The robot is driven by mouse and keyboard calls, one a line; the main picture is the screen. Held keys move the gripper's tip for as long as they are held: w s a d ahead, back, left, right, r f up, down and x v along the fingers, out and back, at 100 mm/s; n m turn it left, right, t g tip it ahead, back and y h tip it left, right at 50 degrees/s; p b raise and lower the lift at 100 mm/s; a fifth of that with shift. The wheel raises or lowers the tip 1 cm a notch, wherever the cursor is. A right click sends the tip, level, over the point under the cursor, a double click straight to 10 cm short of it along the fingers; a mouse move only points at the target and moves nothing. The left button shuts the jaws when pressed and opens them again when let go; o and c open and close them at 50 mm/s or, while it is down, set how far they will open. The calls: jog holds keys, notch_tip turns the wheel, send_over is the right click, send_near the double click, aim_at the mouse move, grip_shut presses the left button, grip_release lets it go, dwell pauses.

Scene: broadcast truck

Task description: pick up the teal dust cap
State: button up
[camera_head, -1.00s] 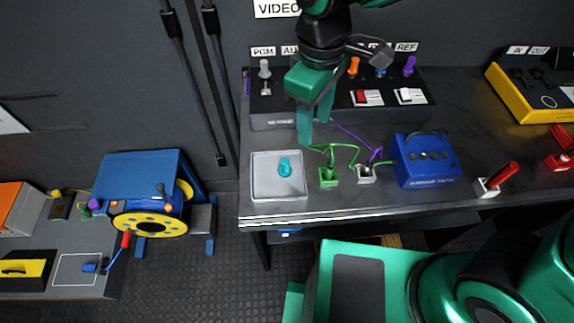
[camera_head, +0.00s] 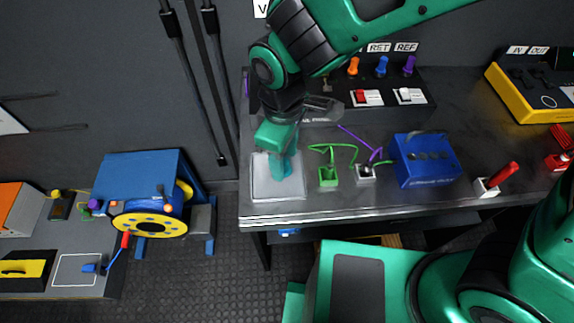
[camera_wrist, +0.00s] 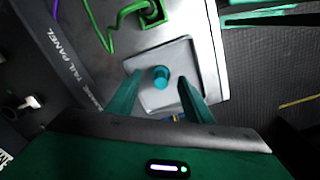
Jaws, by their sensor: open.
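The teal dust cap (camera_wrist: 161,77) lies on the light grey square tray (camera_wrist: 188,50) in the wrist view, between and just beyond my two open fingers. In the head view the tray (camera_head: 262,186) sits at the left end of the bench, and my gripper (camera_head: 281,170) hangs over it. There the cap is hidden or blends with my teal fingers. My gripper (camera_wrist: 158,97) is open with nothing between its fingers that I can see held. I cannot tell the exact height left above the cap.
A green connector block (camera_head: 328,177) with a green cable stands right of the tray, and a grey block (camera_head: 366,174) with a purple cable beside it. A blue box (camera_head: 428,160) is farther right. The panel (camera_head: 385,110) stands behind. The bench's front edge (camera_head: 330,218) is close.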

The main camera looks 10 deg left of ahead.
jog(key=shift+f, duration=1.2)
jog(key=c, duration=0.8)
jog(key=shift+r, duration=0.1)
jog(key=shift+c, duration=0.2)
